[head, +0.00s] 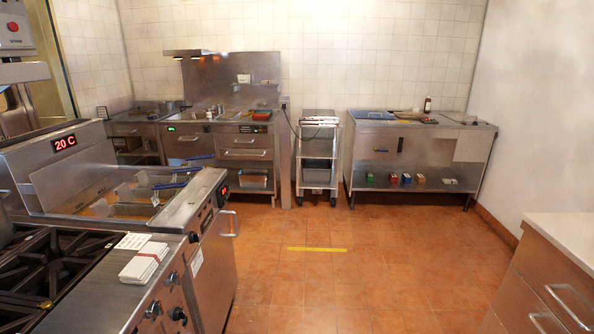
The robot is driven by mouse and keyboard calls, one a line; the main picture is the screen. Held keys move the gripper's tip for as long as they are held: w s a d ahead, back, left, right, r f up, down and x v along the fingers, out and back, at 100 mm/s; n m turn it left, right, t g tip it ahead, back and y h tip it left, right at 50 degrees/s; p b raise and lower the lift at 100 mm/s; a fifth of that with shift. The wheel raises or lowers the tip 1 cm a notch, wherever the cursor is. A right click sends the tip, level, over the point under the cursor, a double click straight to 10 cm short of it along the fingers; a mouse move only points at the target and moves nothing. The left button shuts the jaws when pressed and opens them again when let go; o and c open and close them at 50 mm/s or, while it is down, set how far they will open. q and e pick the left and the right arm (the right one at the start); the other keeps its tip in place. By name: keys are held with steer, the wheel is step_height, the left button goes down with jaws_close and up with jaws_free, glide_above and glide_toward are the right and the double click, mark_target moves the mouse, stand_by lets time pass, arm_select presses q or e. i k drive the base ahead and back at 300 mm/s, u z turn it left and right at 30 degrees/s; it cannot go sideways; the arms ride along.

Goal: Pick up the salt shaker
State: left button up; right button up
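I cannot make out a salt shaker for certain in the head view. Several small items lie on the back middle counter, too small to identify. Neither of my grippers is in view.
A fryer (207,196) with blue-handled baskets and a burner range (45,268) stand at the near left. A wheeled cart (318,150) stands at the back wall. A drawer cabinet (545,290) is at the near right.

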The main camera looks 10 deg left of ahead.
mark_target(209, 113)
steer(key=i, duration=5.45)
steer(key=u, duration=2.9)
steer(key=i, duration=3.45)
steer(key=z, duration=1)
